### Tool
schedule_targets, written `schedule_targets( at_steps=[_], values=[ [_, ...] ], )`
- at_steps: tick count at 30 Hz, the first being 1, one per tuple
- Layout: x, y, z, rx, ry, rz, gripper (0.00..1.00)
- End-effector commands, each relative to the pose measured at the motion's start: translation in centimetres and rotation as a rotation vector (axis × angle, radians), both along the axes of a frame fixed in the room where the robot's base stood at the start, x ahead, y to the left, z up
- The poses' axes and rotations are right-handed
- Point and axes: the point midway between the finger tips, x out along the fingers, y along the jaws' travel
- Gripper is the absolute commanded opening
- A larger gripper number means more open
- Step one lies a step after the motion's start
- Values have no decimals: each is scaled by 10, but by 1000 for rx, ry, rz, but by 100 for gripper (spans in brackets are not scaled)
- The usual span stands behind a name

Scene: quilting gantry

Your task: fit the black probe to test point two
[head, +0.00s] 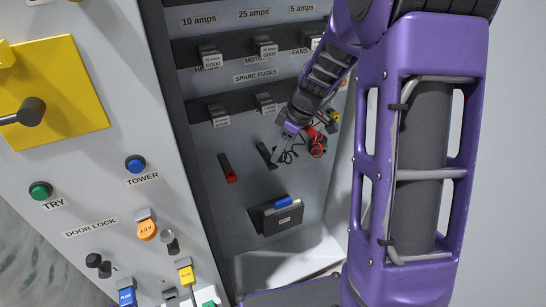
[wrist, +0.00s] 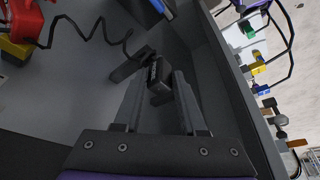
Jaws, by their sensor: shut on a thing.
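My gripper (head: 284,146) reaches into the grey cabinet, close to its back panel. In the wrist view its two grey fingers (wrist: 158,100) are closed on a dark piece with a small pale label, which I take to be the black probe (wrist: 159,82). The fingers hide part of the probe.
A red probe (head: 227,168) sits on the panel to the left. A black holder (head: 277,218) with a blue item is below. Labelled fuses (head: 265,103) sit in rows above. The cabinet's left face carries buttons and switches.

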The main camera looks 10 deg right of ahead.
Motion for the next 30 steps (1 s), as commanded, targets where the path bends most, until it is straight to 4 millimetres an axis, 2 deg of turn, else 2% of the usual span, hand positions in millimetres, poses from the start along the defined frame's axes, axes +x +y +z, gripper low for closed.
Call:
schedule_targets(
  at_steps=[21,30],
  values=[
    [-36,-7,0,1,1,-1,0],
    [-45,-9,0,0,2,-1,0]
  ],
)
